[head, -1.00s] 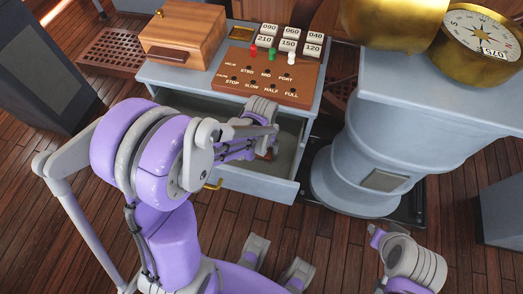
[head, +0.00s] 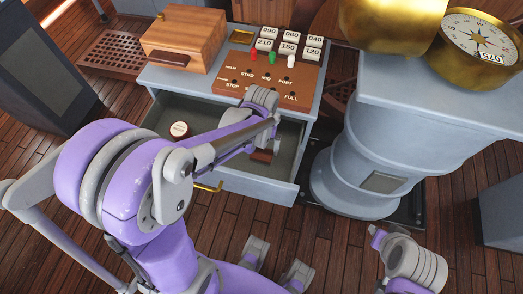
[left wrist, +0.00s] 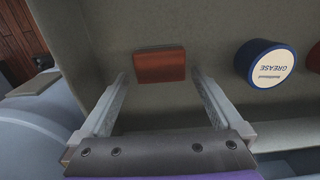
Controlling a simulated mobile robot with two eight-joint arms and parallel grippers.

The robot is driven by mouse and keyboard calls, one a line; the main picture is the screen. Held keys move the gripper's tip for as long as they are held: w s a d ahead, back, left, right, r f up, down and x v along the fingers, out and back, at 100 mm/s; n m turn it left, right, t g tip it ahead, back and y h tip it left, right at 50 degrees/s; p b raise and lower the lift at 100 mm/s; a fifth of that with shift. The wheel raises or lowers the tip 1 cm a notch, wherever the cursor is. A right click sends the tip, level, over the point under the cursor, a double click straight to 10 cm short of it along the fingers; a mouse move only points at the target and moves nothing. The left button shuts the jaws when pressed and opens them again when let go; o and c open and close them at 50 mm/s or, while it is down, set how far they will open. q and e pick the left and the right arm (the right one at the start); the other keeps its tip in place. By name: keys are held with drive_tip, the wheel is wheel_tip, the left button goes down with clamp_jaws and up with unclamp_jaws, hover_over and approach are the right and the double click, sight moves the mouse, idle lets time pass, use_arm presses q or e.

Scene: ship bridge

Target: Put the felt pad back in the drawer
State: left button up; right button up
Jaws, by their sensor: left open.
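The drawer (head: 284,188) of the grey cabinet stands open. A reddish-brown rectangular piece, apparently the felt pad (left wrist: 160,65), lies on the drawer floor; it also shows beneath my gripper in the head view (head: 262,156). My left gripper (left wrist: 160,80) is open inside the drawer, pointing down, with one finger to each side of the piece. I see no grip on it. In the head view my left forearm covers part of the drawer.
A blue-and-white grease tin (left wrist: 266,63) lies in the drawer, right of the gripper in the wrist view, with another reddish thing (left wrist: 315,58) at the edge. A wooden box (head: 184,38) and a control panel (head: 268,77) stand on the cabinet. A grey pedestal (head: 372,150) stands at right.

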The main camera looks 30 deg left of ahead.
sight(261, 154)
use_arm(q)
wheel_tip(261, 154, up, 7)
drive_tip(key=shift+p, duration=0.4)
